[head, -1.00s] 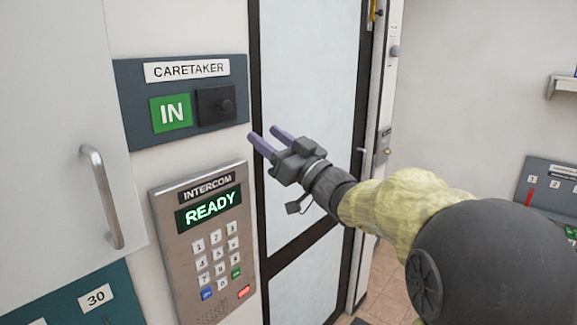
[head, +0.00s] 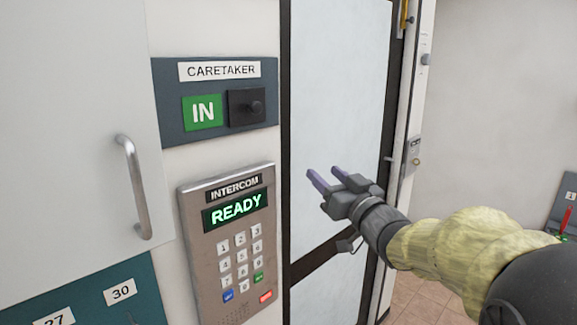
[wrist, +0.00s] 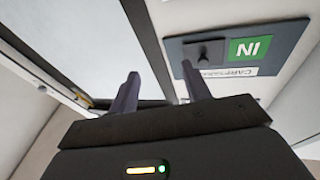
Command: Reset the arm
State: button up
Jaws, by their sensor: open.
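My gripper (head: 320,180) is open and empty, in front of the pale door panel in the head view. Its two purple-grey fingers point up and to the left, apart from the caretaker panel and the intercom. In the wrist view the two fingers (wrist: 160,92) stand apart with nothing between them. My arm comes in from the lower right in a yellowish sleeve.
A caretaker panel (head: 164,90) with a green IN sign (head: 202,112) and a black knob (head: 254,107) is on the wall. Below it an intercom (head: 200,262) reads READY. A cabinet door with a handle (head: 133,188) is at left. A framed glass door (head: 338,100) stands behind my gripper.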

jog(key=s+d+f+m+g+h, duration=0.2)
jog(key=d+f+g+h, duration=0.15)
jog(key=f, duration=0.65)
jog(key=s+d+f+m+g+h, duration=0.3)
jog(key=f+h, duration=0.2)
jog(key=f, duration=0.6)
jog(key=s+a+f+g, duration=0.1)
jog(key=s+f+g, duration=0.8)
jog(key=s+f, duration=0.4)
jog(key=s, duration=0.4)
jog(key=shift+s+h, duration=0.2)
jog(key=shift+h, duration=0.15)
jog(key=shift+a, duration=0.1)
jog(key=c, duration=0.4)
jog(key=shift+w, duration=0.15)
